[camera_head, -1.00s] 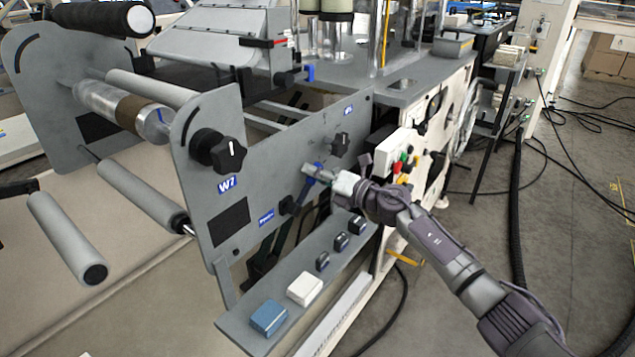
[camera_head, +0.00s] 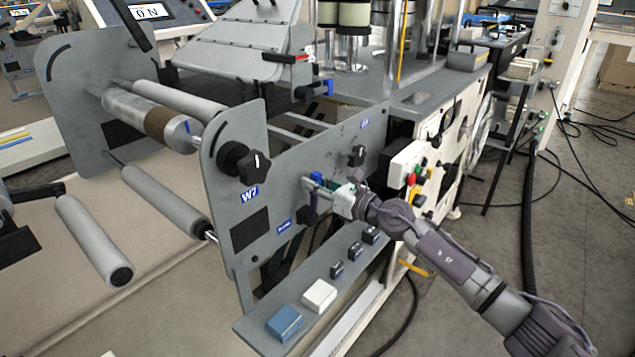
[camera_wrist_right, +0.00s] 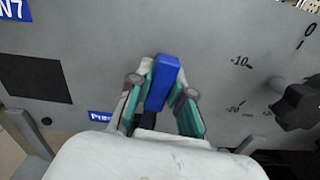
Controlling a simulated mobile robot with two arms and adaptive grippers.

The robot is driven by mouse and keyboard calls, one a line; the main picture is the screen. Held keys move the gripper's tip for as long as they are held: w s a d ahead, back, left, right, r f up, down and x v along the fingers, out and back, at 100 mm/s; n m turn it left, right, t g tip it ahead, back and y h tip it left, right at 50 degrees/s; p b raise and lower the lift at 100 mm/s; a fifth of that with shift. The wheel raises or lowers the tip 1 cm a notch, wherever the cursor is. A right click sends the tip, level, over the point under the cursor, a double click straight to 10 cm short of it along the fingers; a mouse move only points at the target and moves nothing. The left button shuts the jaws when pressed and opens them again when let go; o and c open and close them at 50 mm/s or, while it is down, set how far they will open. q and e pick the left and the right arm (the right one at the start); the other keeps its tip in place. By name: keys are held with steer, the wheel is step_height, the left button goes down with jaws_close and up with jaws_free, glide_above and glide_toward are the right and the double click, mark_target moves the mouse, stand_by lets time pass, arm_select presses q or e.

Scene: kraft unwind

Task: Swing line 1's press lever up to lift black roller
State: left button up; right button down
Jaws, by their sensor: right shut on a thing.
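The press lever (camera_wrist_right: 162,82) has a blue handle and a dark lower part, and stands nearly upright on the grey side plate in the right wrist view. My right gripper (camera_wrist_right: 164,98) is shut on the blue handle, one teal-lined finger on each side of it. In the head view the right gripper (camera_head: 322,188) meets the lever above a small blue label; the fingers partly hide the handle. No wide black roller is seen in the head view; a narrow black bar (camera_head: 132,24) slants at the top left. My left gripper is not in view.
A black knob (camera_head: 241,162) sits above the W7 label, and a smaller black knob (camera_head: 357,156) is right of the lever. A shelf (camera_head: 262,318) below holds a blue block (camera_head: 285,323), a white block (camera_head: 319,295) and small dark blocks.

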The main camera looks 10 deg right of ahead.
steer(key=shift+s+a+f+n, duration=0.1)
steer(key=shift+s+a+n, duration=0.1)
steer(key=shift+n, duration=0.1)
steer(key=c, duration=1)
jaws_free()
steer(key=shift+c, duration=0.2)
steer(key=v, duration=1.2)
